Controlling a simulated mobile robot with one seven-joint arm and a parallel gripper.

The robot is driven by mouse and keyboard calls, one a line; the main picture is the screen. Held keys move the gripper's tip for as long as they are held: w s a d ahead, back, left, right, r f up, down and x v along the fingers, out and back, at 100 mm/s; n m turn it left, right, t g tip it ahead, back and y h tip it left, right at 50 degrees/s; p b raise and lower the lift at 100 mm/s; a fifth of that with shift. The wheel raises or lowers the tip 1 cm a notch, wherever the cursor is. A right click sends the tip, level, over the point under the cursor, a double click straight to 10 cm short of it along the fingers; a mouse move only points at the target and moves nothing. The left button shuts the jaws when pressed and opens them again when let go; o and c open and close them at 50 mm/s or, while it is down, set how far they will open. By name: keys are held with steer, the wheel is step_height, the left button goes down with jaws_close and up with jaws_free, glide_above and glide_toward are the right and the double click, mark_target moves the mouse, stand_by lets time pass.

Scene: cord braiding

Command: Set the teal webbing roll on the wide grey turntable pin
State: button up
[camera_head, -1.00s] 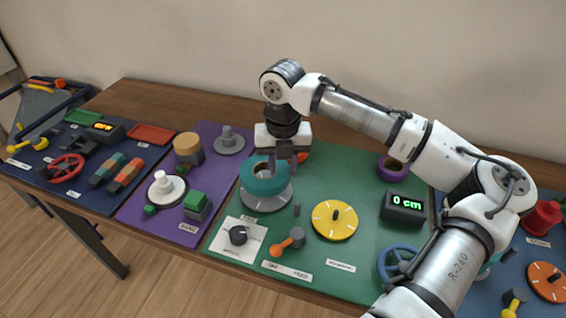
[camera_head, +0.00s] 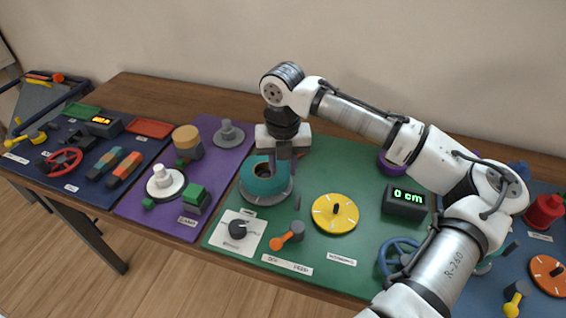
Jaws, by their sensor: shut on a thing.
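The teal webbing roll (camera_head: 264,184) is a thick ring with a dark centre. It sits low over the wide grey turntable (camera_head: 284,194) on the green mat, roughly in the middle of the disc. The pin is not clearly visible; the roll's bore is dark, so I cannot tell how far it is over the pin. My gripper (camera_head: 283,168) points down at the roll's back right side and is shut on its wall. The fingertips are partly hidden by the roll.
Right of the turntable are a yellow dial (camera_head: 335,213) and a display reading 0 cm (camera_head: 405,203). In front are a black knob (camera_head: 238,229) and an orange-handled crank (camera_head: 288,236). A purple roll (camera_head: 386,163) is partly behind my arm. The purple mat (camera_head: 222,158) lies left.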

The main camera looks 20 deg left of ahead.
steer(key=shift+f, duration=0.15)
steer(key=shift+f, duration=0.25)
steer(key=o, duration=1.1)
steer(key=shift+d, duration=0.1)
steer(key=shift+s+a, duration=0.2)
